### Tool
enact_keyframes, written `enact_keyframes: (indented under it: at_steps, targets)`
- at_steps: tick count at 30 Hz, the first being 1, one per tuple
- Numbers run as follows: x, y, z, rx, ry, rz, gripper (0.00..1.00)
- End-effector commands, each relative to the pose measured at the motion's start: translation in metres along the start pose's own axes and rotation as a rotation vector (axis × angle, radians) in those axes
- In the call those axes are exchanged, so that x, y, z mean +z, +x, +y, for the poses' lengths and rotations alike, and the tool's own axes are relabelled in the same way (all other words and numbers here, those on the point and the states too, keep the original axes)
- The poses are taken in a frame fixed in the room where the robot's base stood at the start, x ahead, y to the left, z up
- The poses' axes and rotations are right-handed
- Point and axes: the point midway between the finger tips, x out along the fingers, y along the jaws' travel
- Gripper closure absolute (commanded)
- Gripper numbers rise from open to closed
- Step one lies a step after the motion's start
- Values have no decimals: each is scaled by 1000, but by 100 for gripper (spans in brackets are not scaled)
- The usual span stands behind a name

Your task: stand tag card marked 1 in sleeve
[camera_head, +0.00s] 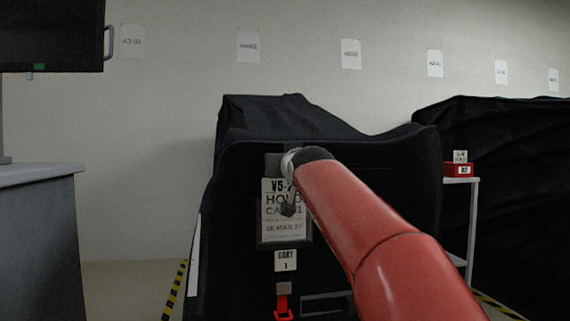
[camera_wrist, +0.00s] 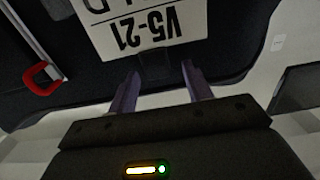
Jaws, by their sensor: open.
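In the wrist view the card (camera_wrist: 140,30) is upside down, reading "V5-21". My gripper (camera_wrist: 158,72) is open there, its two fingers apart near the card's top edge, with nothing clearly between them but a dark tab.
A second covered cart (camera_head: 520,200) is at the right, by a small stand with a red holder (camera_head: 459,169) and card. A grey cabinet (camera_head: 40,240) is at the left.

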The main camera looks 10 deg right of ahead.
Motion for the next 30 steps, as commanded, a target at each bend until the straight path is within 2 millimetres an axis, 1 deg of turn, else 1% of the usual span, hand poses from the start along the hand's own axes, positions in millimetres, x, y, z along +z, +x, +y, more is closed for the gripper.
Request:
enact_keyframes:
  at_steps: [2,5,8,12,15,18,22,30]
  targets:
    - [0,0,0,0,0,0,50]
    - [0,-6,0,1,-1,0,50]
    - [0,-20,0,1,1,2,50]
    - [0,-46,0,1,0,2,50]
    - [0,-61,0,0,-1,1,50]
    - [1,-71,0,0,0,0,50]
    - [0,-78,0,0,-1,0,50]
    - [0,-78,0,0,0,0,50]
